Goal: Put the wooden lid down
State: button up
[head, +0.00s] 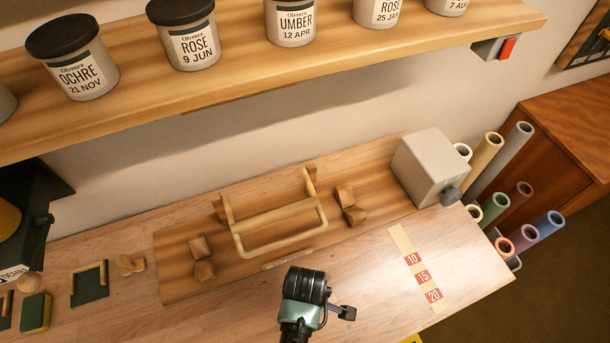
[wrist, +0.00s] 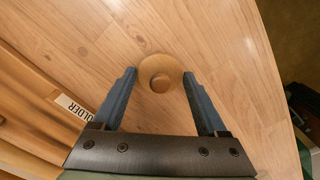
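The wooden lid (wrist: 160,64), a round tan disc with a small knob facing the camera, shows in the wrist view between my fingertips. The lid's height over the pale wooden tabletop (wrist: 205,30) is hard to judge. In the head view my dark wrist (head: 305,287) is over the front of the table; the fingertips and the lid are hidden there.
A wooden holder board (head: 180,258) with a handled frame (head: 281,243) and small blocks lies behind my wrist. A grey box (head: 428,167) stands at its right end. A numbered strip (head: 405,243) lies to the right. Bare tabletop surrounds the lid; the table edge is to the right.

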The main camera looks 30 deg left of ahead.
jog(key=o, duration=0.3)
